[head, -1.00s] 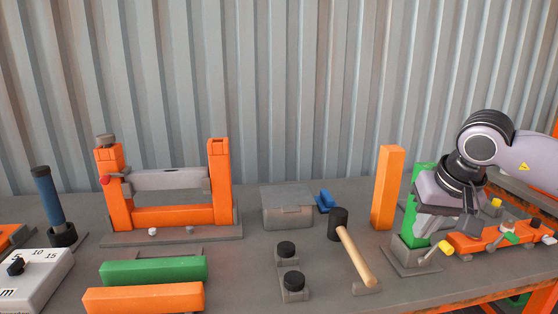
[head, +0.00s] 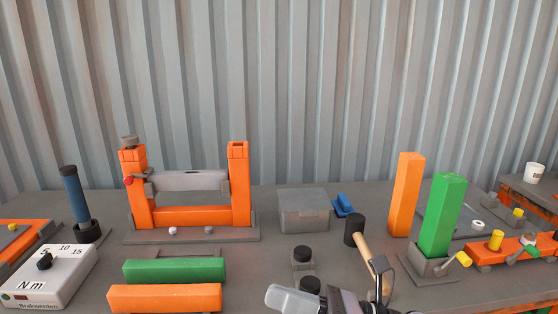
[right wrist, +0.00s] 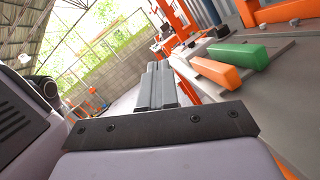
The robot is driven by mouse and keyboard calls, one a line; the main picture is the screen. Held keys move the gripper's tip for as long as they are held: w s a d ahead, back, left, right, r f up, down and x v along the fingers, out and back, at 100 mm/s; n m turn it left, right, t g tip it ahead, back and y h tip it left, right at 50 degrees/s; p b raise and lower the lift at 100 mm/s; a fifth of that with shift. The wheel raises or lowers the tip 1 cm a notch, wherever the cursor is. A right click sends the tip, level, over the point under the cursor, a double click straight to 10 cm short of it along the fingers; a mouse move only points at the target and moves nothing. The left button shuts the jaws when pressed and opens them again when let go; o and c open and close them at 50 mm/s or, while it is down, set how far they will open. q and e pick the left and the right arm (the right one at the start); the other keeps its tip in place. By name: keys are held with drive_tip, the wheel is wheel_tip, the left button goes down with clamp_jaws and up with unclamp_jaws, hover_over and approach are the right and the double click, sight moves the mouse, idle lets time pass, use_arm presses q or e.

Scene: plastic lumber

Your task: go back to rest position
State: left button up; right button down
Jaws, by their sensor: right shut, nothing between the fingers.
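My right gripper (head: 380,268) is at the bottom of the head view, right of centre, in front of the hammer's handle. Its hand is partly cut off by the lower edge. In the right wrist view its fingers (right wrist: 156,86) are together with nothing between them. A green beam (head: 443,213) stands upright in a grey holder (head: 428,267), apart from the gripper. My left gripper is not in view.
The hammer (head: 355,231) lies near the gripper, its handle partly hidden. An orange beam (head: 404,194) stands upright. A grey box (head: 303,210), an orange frame (head: 192,216), and lying green (head: 175,270) and orange (head: 165,297) beams are on the bench.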

drive_tip(key=w+d+f+m+t+h+p, duration=0.1)
drive_tip(key=d+f+m+t+h, duration=0.5)
drive_tip(key=m, duration=0.9)
drive_tip(key=d+f+m+t+h, duration=0.45)
drive_tip(key=f+m+t, duration=0.2)
drive_tip(key=m, duration=0.75)
drive_tip(key=s+d+f+m+g+h, duration=0.3)
drive_tip(key=s+d+f+m, duration=0.1)
drive_tip(key=s+f+m, duration=0.3)
drive_tip(key=s+d+f+m+g+h, duration=0.3)
drive_tip(key=s+f+m, duration=0.3)
drive_tip(key=f+m, duration=0.2)
wheel_tip(320, 180, down, 2)
drive_tip(key=shift+s+d+f+g+h+p, duration=0.15)
drive_tip(key=shift+s+d+g+h+p, duration=0.25)
drive_tip(key=shift+d+h, duration=0.4)
